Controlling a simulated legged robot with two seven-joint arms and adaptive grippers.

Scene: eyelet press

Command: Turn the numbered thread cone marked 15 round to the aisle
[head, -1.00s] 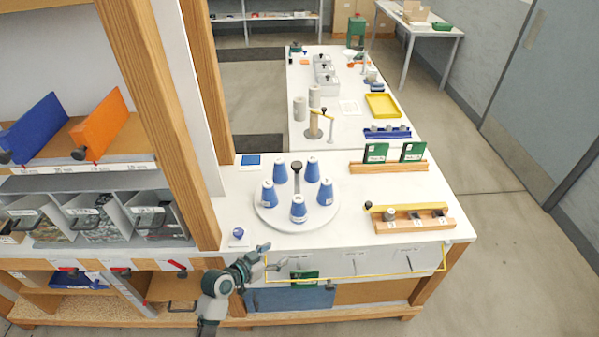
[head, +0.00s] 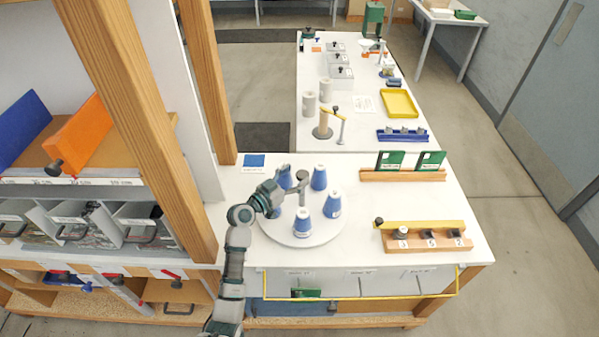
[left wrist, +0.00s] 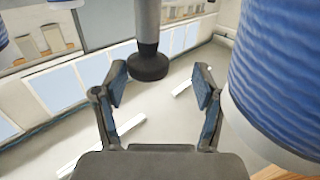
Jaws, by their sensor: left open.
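Several blue thread cones, among them a front one (head: 302,222) and a right one (head: 333,204), stand upright on a round white turntable (head: 318,238). I cannot read a 15 on any of them. A post with a dark round knob (head: 302,176) rises from the turntable's middle. My left gripper (head: 291,188) is over the turntable's left part, close to the knob, and its arm partly hides a left cone. In the left wrist view the gripper (left wrist: 160,84) is open and empty, with the knob (left wrist: 148,66) near its fingertips and a blue cone (left wrist: 285,70) close on the right.
A wooden post (head: 208,90) and shelving stand left of the turntable. A wooden block with a yellow bar (head: 430,238) and a rack with green cards (head: 400,174) stand to its right. A yellow wire rail (head: 360,297) runs along the table's front.

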